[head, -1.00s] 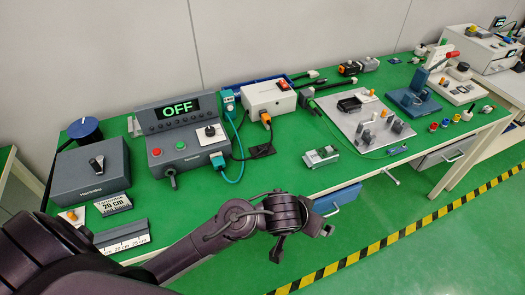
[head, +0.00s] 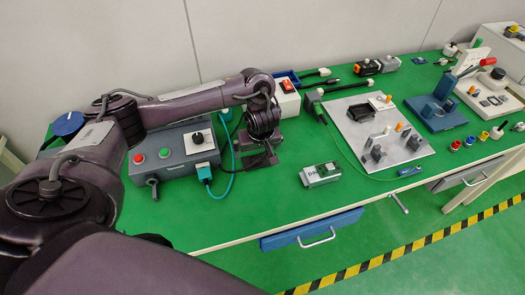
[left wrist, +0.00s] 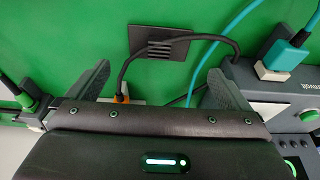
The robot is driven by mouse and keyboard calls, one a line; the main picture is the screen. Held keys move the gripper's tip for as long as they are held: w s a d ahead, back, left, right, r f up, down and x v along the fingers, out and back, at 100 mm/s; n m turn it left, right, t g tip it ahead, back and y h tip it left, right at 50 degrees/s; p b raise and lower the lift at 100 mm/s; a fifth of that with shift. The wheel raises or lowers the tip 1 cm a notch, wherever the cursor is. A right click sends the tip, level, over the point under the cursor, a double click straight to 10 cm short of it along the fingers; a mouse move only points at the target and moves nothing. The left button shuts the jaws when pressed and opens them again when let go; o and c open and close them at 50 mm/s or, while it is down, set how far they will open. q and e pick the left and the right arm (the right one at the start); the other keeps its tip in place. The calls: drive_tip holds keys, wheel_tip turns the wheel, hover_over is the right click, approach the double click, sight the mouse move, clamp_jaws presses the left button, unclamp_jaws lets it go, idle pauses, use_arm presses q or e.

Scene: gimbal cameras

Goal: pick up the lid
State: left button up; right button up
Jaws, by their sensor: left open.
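A dark flat square plate with slots, which looks like the lid, lies on the green bench top in the left wrist view (left wrist: 147,32). In the head view the lid (head: 252,162) is partly covered by my left gripper (head: 262,143). The left gripper points down over the bench. In the left wrist view its two fingers (left wrist: 163,88) are wide apart, with the lid beyond their tips. No object is clamped between them. A black cable (left wrist: 207,37) crosses the lid. My right gripper is not in view.
A grey control box (head: 170,160) with a teal-plugged cable stands left of the gripper. A small grey-green device (head: 320,175) and a light plate with parts (head: 405,150) lie right.

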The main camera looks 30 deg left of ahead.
sight(256, 158)
use_arm(q)
drive_tip(key=shift+s+a+f+b, duration=0.1)
drive_tip(key=shift+s+f+b, duration=0.1)
drive_tip(key=shift+f+b, duration=0.35)
drive_tip(key=shift+s+a+f+b, duration=0.1)
drive_tip(key=shift+s+f+b, duration=0.05)
drive_tip(key=shift+f+b, duration=0.4)
drive_tip(key=shift+w+a+f+b, duration=0.2)
drive_tip(key=shift+w+f, duration=0.2)
drive_tip(key=shift+f, duration=0.25)
drive_tip(key=shift+w+a+f+b, duration=0.15)
drive_tip(key=shift+w+f, duration=0.2)
drive_tip(key=shift+f, duration=0.25)
drive_tip(key=shift+x, duration=0.85)
drive_tip(key=shift+d, duration=0.1)
drive_tip(key=c, duration=0.4)
drive_tip(key=shift+c, duration=2.5)
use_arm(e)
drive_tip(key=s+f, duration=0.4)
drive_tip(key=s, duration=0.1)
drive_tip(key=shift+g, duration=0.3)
